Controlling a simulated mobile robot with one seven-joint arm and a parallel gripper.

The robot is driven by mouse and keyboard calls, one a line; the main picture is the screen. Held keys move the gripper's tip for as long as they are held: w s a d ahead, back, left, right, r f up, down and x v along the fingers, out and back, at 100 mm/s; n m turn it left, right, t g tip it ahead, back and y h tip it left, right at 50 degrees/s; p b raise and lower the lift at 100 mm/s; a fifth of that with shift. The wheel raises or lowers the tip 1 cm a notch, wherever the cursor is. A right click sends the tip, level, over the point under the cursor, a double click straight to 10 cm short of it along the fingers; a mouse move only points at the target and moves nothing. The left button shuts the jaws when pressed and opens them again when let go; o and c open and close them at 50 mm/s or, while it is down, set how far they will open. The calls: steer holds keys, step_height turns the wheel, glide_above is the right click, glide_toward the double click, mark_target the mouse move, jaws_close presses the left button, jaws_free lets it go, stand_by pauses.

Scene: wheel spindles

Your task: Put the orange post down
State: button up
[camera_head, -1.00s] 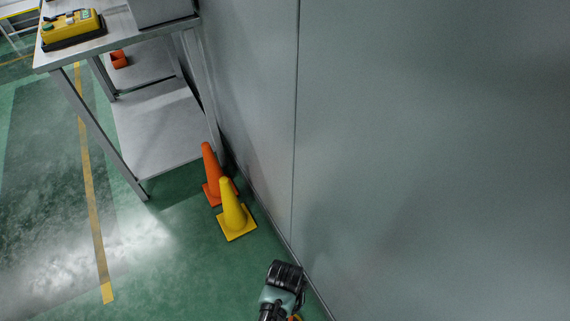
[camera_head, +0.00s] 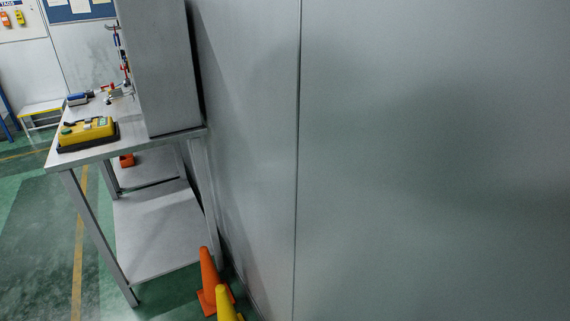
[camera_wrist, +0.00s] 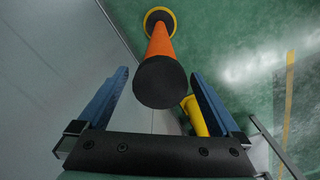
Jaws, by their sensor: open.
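The orange post (camera_wrist: 160,45) is in the upper middle of the wrist view, with a dark round top facing the camera and a yellow ring-shaped base at its far end. The base appears to rest on the green floor close to the grey wall. My gripper (camera_wrist: 160,76) is open, with one blue finger on each side of the post and a visible gap to both. The head view shows neither the post nor my gripper.
The grey wall (camera_head: 420,160) fills the right of the head view. An orange cone (camera_head: 208,278) and a yellow cone (camera_head: 226,306) stand beside a metal table (camera_head: 85,158). A yellow control box (camera_head: 86,131) lies on that table. Green floor is open at left.

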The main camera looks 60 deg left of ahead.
step_height(320, 180, up, 11)
steer(key=p, duration=0.2)
steer(key=shift+r, duration=0.2)
stand_by(0.4)
